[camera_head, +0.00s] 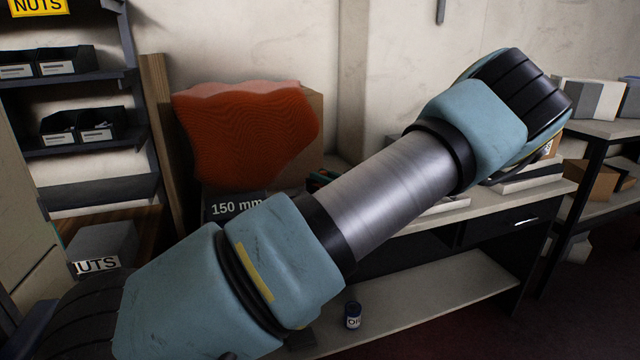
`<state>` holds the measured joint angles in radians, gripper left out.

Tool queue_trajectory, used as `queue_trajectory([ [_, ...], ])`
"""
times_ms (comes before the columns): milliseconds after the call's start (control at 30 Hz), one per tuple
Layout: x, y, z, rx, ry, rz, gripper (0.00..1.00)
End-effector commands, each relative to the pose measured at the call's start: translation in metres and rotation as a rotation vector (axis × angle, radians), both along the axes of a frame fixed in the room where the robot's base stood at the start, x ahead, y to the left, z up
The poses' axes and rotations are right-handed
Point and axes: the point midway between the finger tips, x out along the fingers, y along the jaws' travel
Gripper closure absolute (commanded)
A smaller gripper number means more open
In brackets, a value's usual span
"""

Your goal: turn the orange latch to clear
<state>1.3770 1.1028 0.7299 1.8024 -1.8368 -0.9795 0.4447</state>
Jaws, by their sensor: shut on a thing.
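The orange latch does not show in the head view; my arm crosses the picture from lower left to upper right and hides much of the bench (408,222). My gripper is not in view, so what its fingers touch cannot be seen. A narrow strip of coloured items by the arm's middle is too covered to make out.
An orange-red wavy foam block (245,135) stands at the back left, above a dark "150 mm" box (235,205). Shelves with black bins (78,125) are at left. A small blue can (352,315) stands on the lower shelf (430,300). Boxes (590,98) fill a rack at right.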

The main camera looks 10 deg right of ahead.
Motion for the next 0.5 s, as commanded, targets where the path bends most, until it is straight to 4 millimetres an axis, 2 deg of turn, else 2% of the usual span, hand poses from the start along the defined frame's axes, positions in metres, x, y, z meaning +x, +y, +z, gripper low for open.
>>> queue_trajectory([
  [500,0.025,-0.010,-0.004,-0.003,0.000,0.493,1.00],
])
